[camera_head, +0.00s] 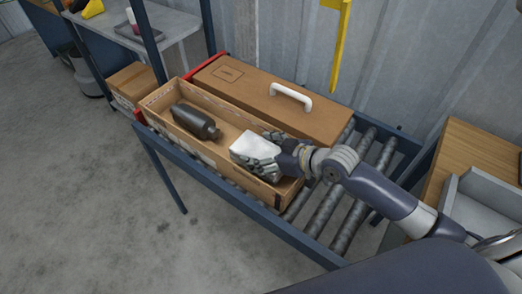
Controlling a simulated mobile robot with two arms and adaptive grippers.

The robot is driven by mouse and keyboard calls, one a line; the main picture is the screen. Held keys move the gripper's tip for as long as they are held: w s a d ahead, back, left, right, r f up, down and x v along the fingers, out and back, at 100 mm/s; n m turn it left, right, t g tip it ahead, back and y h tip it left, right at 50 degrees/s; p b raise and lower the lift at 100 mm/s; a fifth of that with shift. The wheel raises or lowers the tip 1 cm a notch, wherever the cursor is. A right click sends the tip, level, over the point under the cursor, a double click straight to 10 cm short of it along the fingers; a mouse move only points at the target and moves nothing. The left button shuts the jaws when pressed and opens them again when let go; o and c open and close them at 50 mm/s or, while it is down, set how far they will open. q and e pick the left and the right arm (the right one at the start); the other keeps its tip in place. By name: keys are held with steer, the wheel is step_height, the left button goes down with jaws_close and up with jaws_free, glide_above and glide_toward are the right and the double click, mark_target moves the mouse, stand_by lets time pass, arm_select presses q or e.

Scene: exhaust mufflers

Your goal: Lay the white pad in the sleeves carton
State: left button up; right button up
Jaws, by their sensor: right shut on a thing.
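The sleeves carton appears to be the long open cardboard box (184,142) on the roller conveyor. A dark muffler-like cylinder (195,121) lies in its left part. The white pad (252,146) is at the carton's right part. My right gripper (262,158) is shut on the pad, with its fingers over the pad's right and near sides. The pad is over or inside the carton; I cannot tell whether it touches the carton floor. The hand hides part of the pad and the carton's right end. My left gripper is not in view.
A closed brown box with a white handle (291,96) stands right behind the carton. A smaller cardboard box (131,84) is at the left. Bare rollers (325,208) lie to the right. A yellow bar (341,45) hangs by the wall. A wooden-topped table (470,150) stands at right.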

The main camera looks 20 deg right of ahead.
steer(key=shift+f, duration=0.6)
steer(key=o, duration=0.8)
steer(key=shift+r, duration=0.25)
steer(key=v, duration=1.2)
steer(key=shift+r, duration=0.4)
